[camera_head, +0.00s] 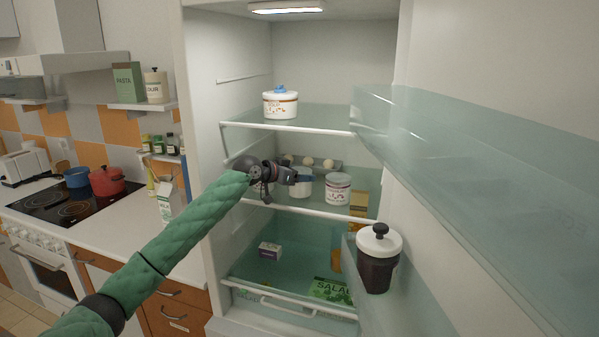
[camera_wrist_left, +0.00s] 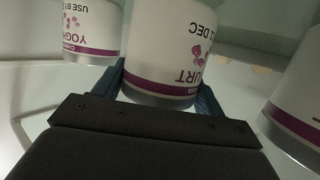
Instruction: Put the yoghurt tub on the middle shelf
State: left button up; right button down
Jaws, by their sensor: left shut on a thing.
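My left gripper (camera_head: 303,178) reaches into the open fridge at the middle shelf (camera_head: 318,209). It is shut on a white yoghurt tub (camera_head: 300,187). In the left wrist view the held tub (camera_wrist_left: 165,50) sits between the two blue fingers, with its label upside down and a purple band. I cannot tell whether its base touches the shelf. A second white tub (camera_head: 338,189) stands on the middle shelf just to the right. The left wrist view shows similar tubs on the left (camera_wrist_left: 90,32) and right (camera_wrist_left: 297,108). The right gripper is not in view.
Eggs in a tray (camera_head: 308,162) lie at the back of the middle shelf. A white tub with orange print (camera_head: 280,106) stands on the top shelf. A small carton (camera_head: 269,250) and salad bag (camera_head: 330,290) lie below. A dark jar (camera_head: 378,268) sits in the open door.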

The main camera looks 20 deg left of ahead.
pick_arm(q)
jog(key=shift+f, duration=0.15)
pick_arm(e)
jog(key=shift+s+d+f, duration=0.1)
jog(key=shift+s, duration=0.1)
pick_arm(q)
jog(key=o, duration=1.2)
jog(key=shift+f, duration=0.15)
jog(key=shift+o, duration=0.2)
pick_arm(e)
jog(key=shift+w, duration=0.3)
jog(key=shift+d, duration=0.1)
pick_arm(q)
jog(key=shift+s+a, duration=0.15)
jog(key=shift+s, duration=0.05)
jog(key=b+v, duration=0.5)
jog(key=v, duration=0.6)
jog(key=shift+s+r, duration=0.25)
jog(key=shift+r, duration=0.05)
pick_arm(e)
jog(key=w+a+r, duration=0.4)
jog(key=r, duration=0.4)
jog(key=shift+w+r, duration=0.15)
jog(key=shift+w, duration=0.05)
pick_arm(q)
jog(key=shift+a, duration=0.1)
